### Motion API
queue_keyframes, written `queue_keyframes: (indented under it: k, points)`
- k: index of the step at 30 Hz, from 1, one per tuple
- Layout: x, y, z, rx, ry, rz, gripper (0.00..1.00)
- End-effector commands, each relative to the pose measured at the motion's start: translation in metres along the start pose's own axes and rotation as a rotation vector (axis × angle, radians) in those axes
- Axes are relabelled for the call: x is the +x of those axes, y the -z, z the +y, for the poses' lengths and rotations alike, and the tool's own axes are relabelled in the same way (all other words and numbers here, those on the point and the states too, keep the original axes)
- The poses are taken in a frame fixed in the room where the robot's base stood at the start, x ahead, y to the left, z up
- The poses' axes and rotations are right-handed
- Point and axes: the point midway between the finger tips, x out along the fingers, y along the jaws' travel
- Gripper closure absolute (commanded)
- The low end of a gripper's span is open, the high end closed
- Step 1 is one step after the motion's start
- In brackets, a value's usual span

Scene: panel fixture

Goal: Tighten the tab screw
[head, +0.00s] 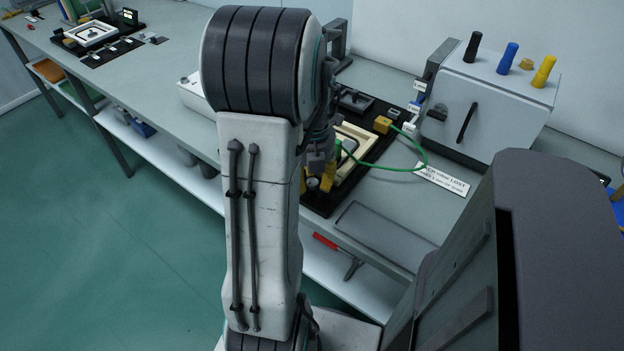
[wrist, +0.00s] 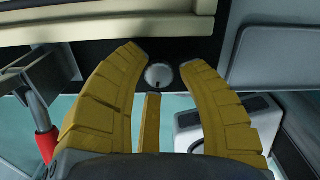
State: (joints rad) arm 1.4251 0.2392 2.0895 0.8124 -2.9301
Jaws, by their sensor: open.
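A round silver screw head (wrist: 158,75) with a dark mark at its edge sits at the edge of a black board (wrist: 95,52) in the wrist view. I take it to be the tab screw. My gripper (wrist: 162,57) is open, with one yellow finger on each side of the screw head. The fingertips reach slightly past it, and gaps show on both sides. A narrow yellow strip (wrist: 150,120) stands between the fingers; I cannot tell what it belongs to. In the head view my gripper (head: 320,180) is low over the board's near edge, partly hidden by my arm.
A cream frame (head: 366,140) lies on the board, with a green cable (head: 390,167) looping right from a yellow block (head: 382,124). A grey box (head: 490,105) with coloured handles stands behind. A grey tray (head: 385,235) lies nearer. A red-handled tool (head: 325,241) is below the bench top.

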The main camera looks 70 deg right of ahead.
Motion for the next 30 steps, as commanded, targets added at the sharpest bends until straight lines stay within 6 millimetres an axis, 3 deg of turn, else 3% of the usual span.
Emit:
queue_keyframes:
  k: [5,18,30]
  points:
    - [-0.0001,0.0001,0.0000,0.000,0.000,0.000,0.62]
    - [-0.0001,0.0006,-0.0002,0.000,0.001,0.002,1.00]
    - [0.0008,0.0020,-0.0004,0.026,0.002,0.007,1.00]
